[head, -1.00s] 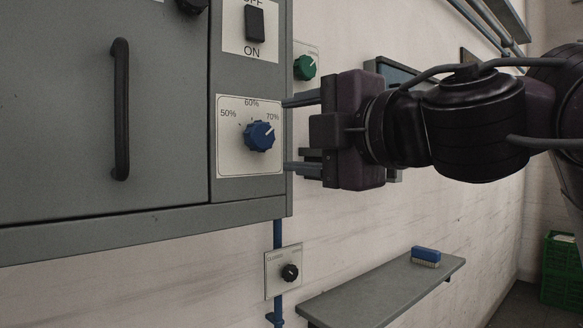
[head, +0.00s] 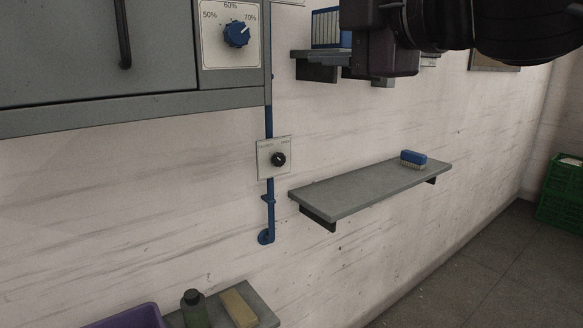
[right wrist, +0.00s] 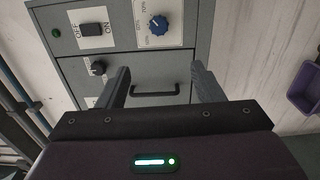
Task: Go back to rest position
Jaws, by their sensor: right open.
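My right arm comes in from the top right of the head view, with its dark gripper body at the top edge; its fingertips are out of that view. In the right wrist view my right gripper (right wrist: 160,84) is open, its two fingers apart with nothing between them. Beyond them is the grey cabinet (right wrist: 150,68) with a black handle. The blue knob (head: 237,35) on the cabinet points near 70%. It also shows in the right wrist view (right wrist: 159,25), clear of the fingers. My left gripper is not in view.
A grey wall shelf (head: 370,187) holds a blue brush (head: 413,158). A small black knob (head: 278,159) sits by a blue pipe. A purple bin (head: 130,317), a bottle (head: 194,308) and a lower shelf (head: 262,308) are at the bottom. Green crates (head: 560,190) stand right.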

